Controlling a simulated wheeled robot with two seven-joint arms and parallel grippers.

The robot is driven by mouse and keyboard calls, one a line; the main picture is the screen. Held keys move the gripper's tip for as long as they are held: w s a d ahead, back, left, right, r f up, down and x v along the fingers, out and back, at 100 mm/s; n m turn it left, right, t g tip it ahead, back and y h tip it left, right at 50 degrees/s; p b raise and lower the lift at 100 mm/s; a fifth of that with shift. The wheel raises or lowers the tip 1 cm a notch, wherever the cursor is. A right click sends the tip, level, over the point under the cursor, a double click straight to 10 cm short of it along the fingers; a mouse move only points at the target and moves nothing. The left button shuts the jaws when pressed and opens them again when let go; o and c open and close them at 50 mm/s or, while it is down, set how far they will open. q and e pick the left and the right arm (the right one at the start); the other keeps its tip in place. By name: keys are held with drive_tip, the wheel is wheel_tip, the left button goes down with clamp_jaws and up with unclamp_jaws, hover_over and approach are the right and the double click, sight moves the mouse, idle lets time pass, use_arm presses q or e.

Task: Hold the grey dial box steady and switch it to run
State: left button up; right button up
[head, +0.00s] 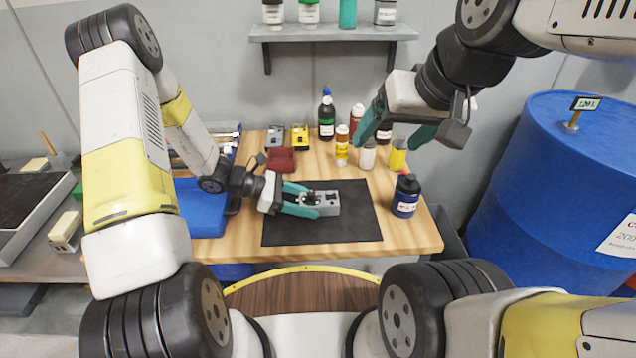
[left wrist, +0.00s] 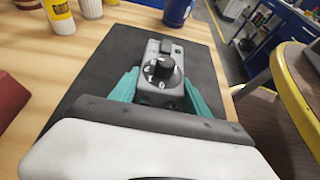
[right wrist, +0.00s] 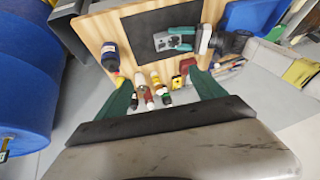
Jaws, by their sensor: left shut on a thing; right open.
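The grey dial box (head: 325,203) lies on the black mat (head: 350,225) on the wooden table. In the left wrist view the box (left wrist: 155,92) shows a black round dial (left wrist: 160,70) with white marks around it and a dark switch part at its far end. I cannot read the dial's setting. My left gripper (head: 305,201) is shut on the near end of the box, one teal finger on each side. My right gripper (head: 400,133) is open and empty, raised above the table's back right, apart from the box. The box also shows in the right wrist view (right wrist: 181,40).
A dark blue bottle (head: 405,195) stands just right of the mat. Several bottles, including a yellow one (head: 398,154), stand along the table's back. A dark red object (head: 281,160) lies behind the left gripper. A large blue drum (head: 545,190) stands at the right.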

use_arm(q)
clamp_jaws()
use_arm(e)
drive_tip(key=shift+w, duration=0.3)
drive_tip(key=c, duration=0.8)
drive_tip(key=shift+n+g, duration=0.6)
drive_tip(key=shift+g, duration=0.2)
drive_tip(key=w, duration=0.1)
drive_tip(key=w+f, duration=0.1)
drive_tip(key=w, duration=0.2)
drive_tip(key=shift+a+f, duration=0.35)
drive_tip(key=shift+f, duration=0.05)
clamp_jaws()
drive_tip(key=n+g+h, duration=0.2)
drive_tip(key=n+g, duration=0.2)
drive_tip(key=g, duration=0.1)
hover_over(335, 195)
wheel_tip(335, 195, down, 15)
drive_tip(key=shift+f, duration=3.35)
